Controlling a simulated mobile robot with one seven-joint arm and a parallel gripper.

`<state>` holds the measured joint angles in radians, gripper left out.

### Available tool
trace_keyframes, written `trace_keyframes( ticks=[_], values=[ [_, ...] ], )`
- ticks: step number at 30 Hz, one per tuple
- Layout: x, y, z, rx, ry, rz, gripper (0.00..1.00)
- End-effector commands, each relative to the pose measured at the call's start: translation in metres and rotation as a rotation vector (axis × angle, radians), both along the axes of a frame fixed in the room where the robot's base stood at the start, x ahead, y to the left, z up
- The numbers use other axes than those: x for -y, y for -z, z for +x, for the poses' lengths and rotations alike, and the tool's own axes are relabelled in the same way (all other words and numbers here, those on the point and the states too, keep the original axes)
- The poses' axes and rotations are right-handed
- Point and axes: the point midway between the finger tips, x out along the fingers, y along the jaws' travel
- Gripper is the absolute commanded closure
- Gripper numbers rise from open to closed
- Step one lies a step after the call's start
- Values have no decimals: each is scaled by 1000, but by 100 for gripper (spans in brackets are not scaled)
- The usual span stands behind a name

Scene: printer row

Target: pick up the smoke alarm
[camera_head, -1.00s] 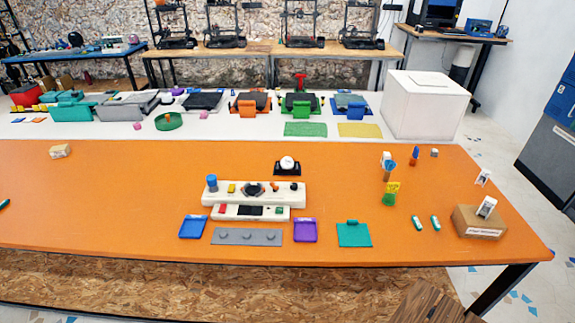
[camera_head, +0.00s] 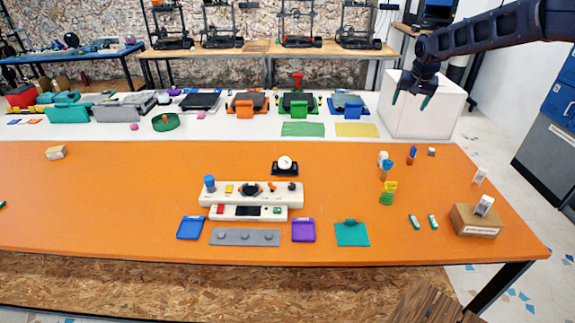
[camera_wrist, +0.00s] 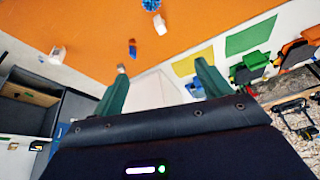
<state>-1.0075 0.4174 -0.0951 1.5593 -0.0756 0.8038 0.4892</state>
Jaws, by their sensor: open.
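I cannot pick out the smoke alarm with certainty. A small white round thing on a black base (camera_head: 285,164) sits mid-table on the orange top and is too small to identify. My gripper (camera_head: 410,100) is open and empty, raised at the upper right in front of the large white box (camera_head: 425,118). In the wrist view, its two green fingers (camera_wrist: 162,68) are spread wide with nothing between them. The small white round thing is far to the left of my gripper in the head view.
A white control panel (camera_head: 250,194) stands mid-table on the orange table (camera_head: 110,205). Small blocks, including a yellow and green one (camera_head: 388,193), and a cardboard box (camera_head: 474,222) are at right. Printers line the back. The table's left half is mostly clear.

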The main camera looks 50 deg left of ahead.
Motion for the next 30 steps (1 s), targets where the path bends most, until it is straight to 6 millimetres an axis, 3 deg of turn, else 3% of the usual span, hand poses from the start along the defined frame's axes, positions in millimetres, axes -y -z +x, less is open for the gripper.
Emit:
trace_keyframes(
  ticks=[1,6,11,18,24,30],
  values=[
    [-29,15,-12,-1,-23,-4,23],
    [-109,56,-51,5,-75,-5,23],
    [-181,100,-100,11,-128,-7,23],
    [-271,170,-191,21,-208,-4,23],
    [-313,210,-247,26,-251,-1,23],
    [-324,224,-263,28,-262,1,23]
  ],
)
